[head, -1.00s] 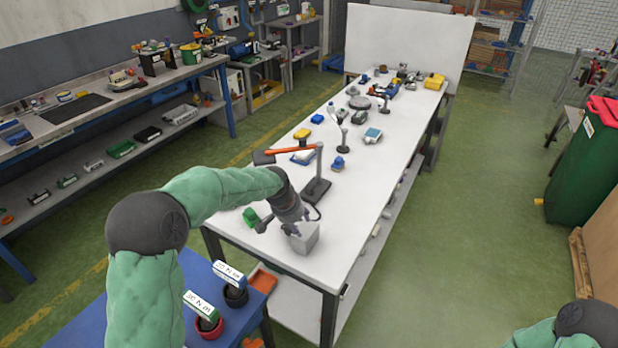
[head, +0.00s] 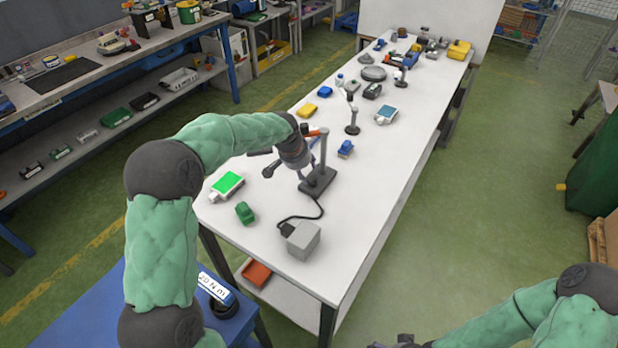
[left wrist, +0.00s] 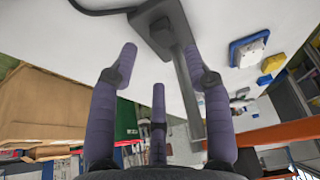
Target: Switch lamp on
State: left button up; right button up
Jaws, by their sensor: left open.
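The lamp has a dark grey base (head: 318,181) on the white table, an upright post (head: 323,150) and an orange arm, mostly hidden behind my left gripper in the head view. A cable runs from the base to a grey box (head: 303,240). My left gripper (head: 285,166) is open and empty, just left of the post. In the left wrist view, its spread fingers (left wrist: 160,75) point toward the base (left wrist: 155,25), which has a small dark detail on top. The post (left wrist: 187,85) passes close to the right finger; contact is unclear. My right gripper (head: 400,342) is cut off at the bottom edge.
A device with a green screen (head: 227,185) and a green object (head: 245,212) lie left of the lamp. A small blue item (head: 346,149) and a small stand (head: 352,128) are beyond it. The table's near right part is clear.

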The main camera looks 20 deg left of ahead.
aim_at(309, 180)
pick_arm(q)
jog(key=b+x, duration=0.1)
jog(key=x, duration=0.6)
jog(key=shift+f, duration=0.1)
grip_shut()
grip_release()
jog(key=v, duration=1.2)
jog(key=shift+w, duration=0.1)
